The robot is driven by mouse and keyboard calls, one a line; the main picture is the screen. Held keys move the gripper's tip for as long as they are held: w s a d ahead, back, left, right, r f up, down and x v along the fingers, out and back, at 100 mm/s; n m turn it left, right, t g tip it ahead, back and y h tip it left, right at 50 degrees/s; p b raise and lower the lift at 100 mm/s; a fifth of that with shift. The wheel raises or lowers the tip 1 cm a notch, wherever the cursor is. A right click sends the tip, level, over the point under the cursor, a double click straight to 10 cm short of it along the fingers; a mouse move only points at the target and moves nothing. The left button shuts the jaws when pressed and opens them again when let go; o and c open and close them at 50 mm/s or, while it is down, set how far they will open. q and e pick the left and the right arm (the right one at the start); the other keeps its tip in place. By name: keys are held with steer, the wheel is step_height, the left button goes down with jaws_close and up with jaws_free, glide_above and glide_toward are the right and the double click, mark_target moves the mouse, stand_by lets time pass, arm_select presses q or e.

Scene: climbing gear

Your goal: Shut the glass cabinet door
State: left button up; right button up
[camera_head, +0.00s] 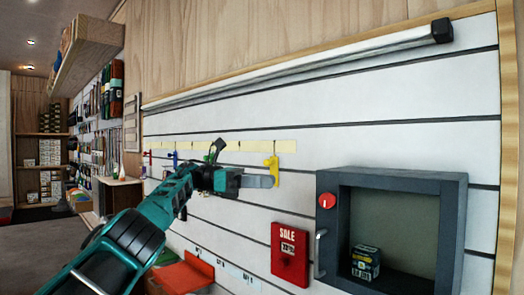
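The cabinet (452,225) is a dark grey box on the slatted wall at the right. A red round knob (327,201) and a vertical metal handle (320,254) sit at its left side. Its inside shows, with a small dark labelled box (365,262) in it. The glass itself is hard to make out, and I cannot tell how far the door stands open. My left gripper (262,181) is up and left of the cabinet, apart from the handle, pointing right. Its fingers are seen side-on, so their gap is hidden. My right gripper is out of view.
A red SALE sign (289,254) hangs just left of the cabinet handle. A yellow hook (272,165) is on the wall by my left fingertips. A long rail (300,68) runs along the wall above. An orange-red item (183,277) lies low beside my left arm.

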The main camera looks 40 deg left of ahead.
arm_select(q)
step_height(320, 180, up, 5)
steer(key=p, duration=0.2)
steer(key=shift+f+p, duration=0.2)
steer(key=shift+p, duration=0.2)
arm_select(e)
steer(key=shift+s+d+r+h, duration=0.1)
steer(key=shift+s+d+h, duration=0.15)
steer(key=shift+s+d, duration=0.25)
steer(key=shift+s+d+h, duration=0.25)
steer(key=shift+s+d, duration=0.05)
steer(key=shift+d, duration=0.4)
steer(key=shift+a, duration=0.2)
